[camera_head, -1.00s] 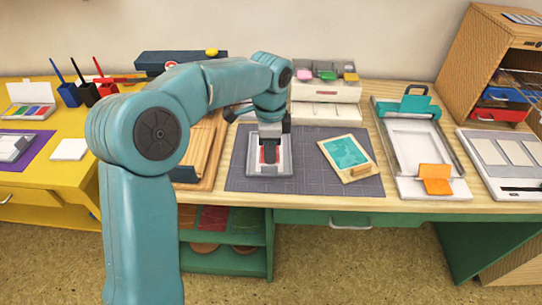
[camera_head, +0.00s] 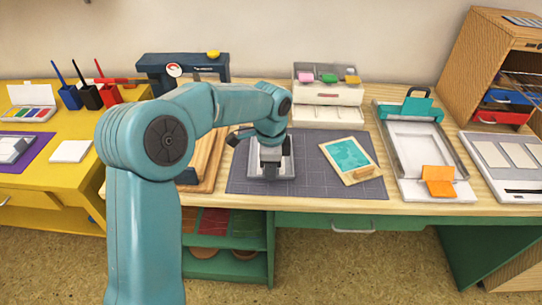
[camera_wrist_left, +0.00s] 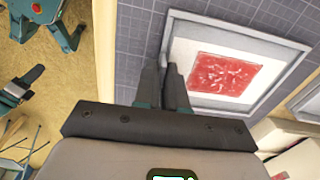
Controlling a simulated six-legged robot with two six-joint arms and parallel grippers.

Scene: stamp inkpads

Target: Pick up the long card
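In the head view my gripper hides the red square. Several pale flat cards (camera_head: 491,153) lie in a white holder at the far right; I cannot tell whether one is the long card.
The grid mat (camera_head: 308,182) carries a teal-printed board (camera_head: 347,154) right of my gripper. A silver tray with a teal clamp (camera_head: 408,107) and an orange piece (camera_head: 438,181) stands farther right. A wooden board (camera_head: 205,150) lies left.

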